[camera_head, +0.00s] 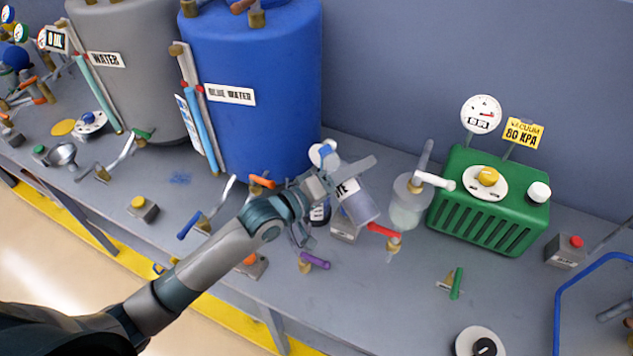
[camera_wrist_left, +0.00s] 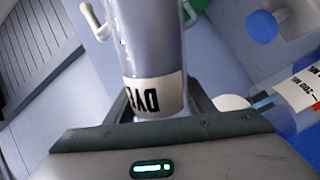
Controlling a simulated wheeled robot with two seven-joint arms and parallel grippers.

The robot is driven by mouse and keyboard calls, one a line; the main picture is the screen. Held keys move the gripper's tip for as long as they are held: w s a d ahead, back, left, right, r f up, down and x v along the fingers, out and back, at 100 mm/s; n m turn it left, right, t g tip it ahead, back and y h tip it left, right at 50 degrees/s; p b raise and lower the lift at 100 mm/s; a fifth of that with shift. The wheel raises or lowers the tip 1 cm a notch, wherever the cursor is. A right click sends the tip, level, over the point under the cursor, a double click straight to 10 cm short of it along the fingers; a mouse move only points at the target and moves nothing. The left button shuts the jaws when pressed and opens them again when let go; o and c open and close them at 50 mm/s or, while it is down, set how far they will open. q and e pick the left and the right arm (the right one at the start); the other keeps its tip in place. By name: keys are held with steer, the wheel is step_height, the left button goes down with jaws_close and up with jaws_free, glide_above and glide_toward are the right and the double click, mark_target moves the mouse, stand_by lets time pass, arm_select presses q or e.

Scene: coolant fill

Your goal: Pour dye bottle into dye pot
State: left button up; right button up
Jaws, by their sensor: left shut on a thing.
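My left gripper (camera_head: 332,184) is shut on the dye bottle (camera_head: 360,206), a clear bottle with grey-blue contents and a white label. The bottle is held above the bench, tilted with its far end toward the lower right in the head view. In the left wrist view the bottle (camera_wrist_left: 148,45) sits between the fingers (camera_wrist_left: 155,103), its DYE label upside down. A translucent vessel (camera_head: 406,212) with a grey top and white handle stands just right of the bottle; no label on it is readable, so I cannot tell if it is the dye pot. My right gripper is out of view.
A blue tank (camera_head: 255,115) labelled BLUE WATER and a grey WATER tank (camera_head: 150,90) stand at the back. A green vacuum unit (camera_head: 487,222) is to the right.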

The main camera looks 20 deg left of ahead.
arm_select(q)
steer(key=shift+s+f+n+b, duration=0.1)
steer(key=shift+f+n+b, duration=0.4)
steer(key=shift+f+b, duration=0.1)
steer(key=shift+c, duration=0.2)
stand_by(1.7)
steer(key=shift+r, duration=0.1)
steer(key=m, duration=0.1)
steer(key=m+p, duration=0.1)
steer(key=r+m, duration=0.1)
steer(key=shift+w+a+r+m+p, duration=0.1)
steer(key=shift+w+a+m+p, duration=0.25)
steer(key=shift+m, duration=0.05)
